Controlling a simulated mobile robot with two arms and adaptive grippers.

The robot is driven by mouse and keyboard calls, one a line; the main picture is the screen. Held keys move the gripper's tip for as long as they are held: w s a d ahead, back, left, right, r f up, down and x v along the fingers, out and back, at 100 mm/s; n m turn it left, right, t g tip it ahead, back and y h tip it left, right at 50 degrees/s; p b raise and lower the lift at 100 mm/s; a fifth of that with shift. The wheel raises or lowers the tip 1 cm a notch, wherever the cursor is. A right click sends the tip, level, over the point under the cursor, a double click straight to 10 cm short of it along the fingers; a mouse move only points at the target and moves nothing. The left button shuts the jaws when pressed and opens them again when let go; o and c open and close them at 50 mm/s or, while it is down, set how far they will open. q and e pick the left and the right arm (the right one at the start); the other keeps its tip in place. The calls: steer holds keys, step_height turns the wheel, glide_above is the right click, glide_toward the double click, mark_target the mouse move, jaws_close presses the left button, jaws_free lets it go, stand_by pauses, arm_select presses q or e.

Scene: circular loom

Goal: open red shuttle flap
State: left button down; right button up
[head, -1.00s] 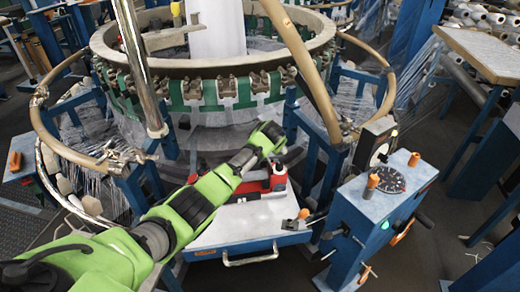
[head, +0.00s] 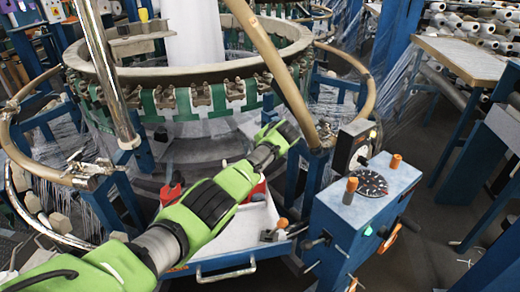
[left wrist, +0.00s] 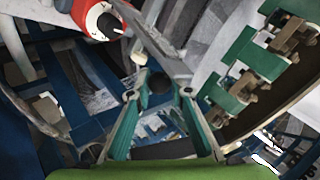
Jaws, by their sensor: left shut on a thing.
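The red shuttle (head: 256,188) is mostly hidden behind my left arm in the head view, above the white tray. A red part also shows left of the arm (head: 171,190). In the left wrist view, the red shuttle's rounded end (left wrist: 97,18) is at the top left. A grey plate that looks like its flap (left wrist: 152,40) slants down from there toward my left gripper (left wrist: 162,82). The gripper is shut on it, with the plate's lower end by the teal fingertips. In the head view, the fingers are hidden behind the wrist. My right gripper is in no view.
The loom's ring (head: 190,72) with green straps stands behind the arm. A blue control box (head: 350,215) with orange knobs is right of the tray (head: 225,236). A tan curved tube (head: 275,65) rises near my wrist.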

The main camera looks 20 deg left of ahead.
arm_select(q)
steer(key=shift+s+d+f, duration=0.15)
steer(key=shift+d+f, duration=0.05)
steer(key=shift+f, duration=0.25)
steer(key=c, duration=1.8)
jaws_free()
steer(key=shift+a+r, duration=0.1)
steer(key=v, duration=1.2)
steer(key=shift+r, duration=0.1)
